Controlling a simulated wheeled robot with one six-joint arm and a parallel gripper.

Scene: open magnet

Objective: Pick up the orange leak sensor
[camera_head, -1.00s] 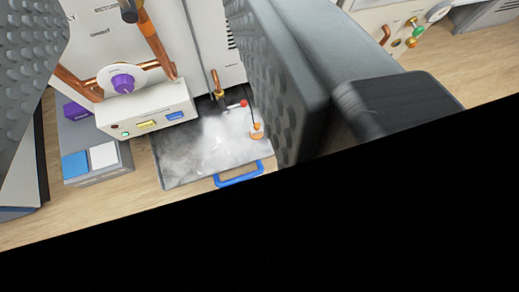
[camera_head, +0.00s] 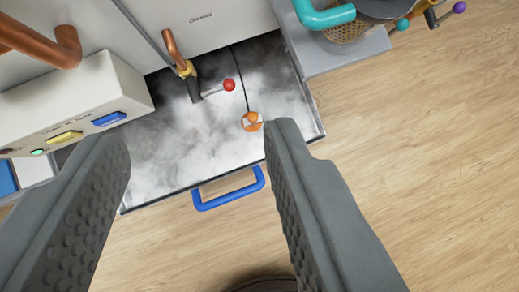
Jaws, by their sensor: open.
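The orange leak sensor (camera_head: 252,121) is a small round piece with a pale band. It lies in the grey metal tray (camera_head: 160,196), near its right front part, and a thin black cable runs from it up to the cabinet wall. White mist covers much of the tray floor. My gripper (camera_head: 190,140) is open and empty, with one grey studded finger on each side of the picture. The sensor shows between the fingers, close to the right fingertip in the picture. I cannot tell how far below the fingers it is.
A copper pipe with a valve and red knob (camera_head: 229,85) stands at the tray's back. A blue handle (camera_head: 229,193) is on the tray's front. A white control box (camera_head: 75,105) is at left, and a grey block with a teal pipe (camera_head: 324,14) at upper right. Wooden floor is clear at right.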

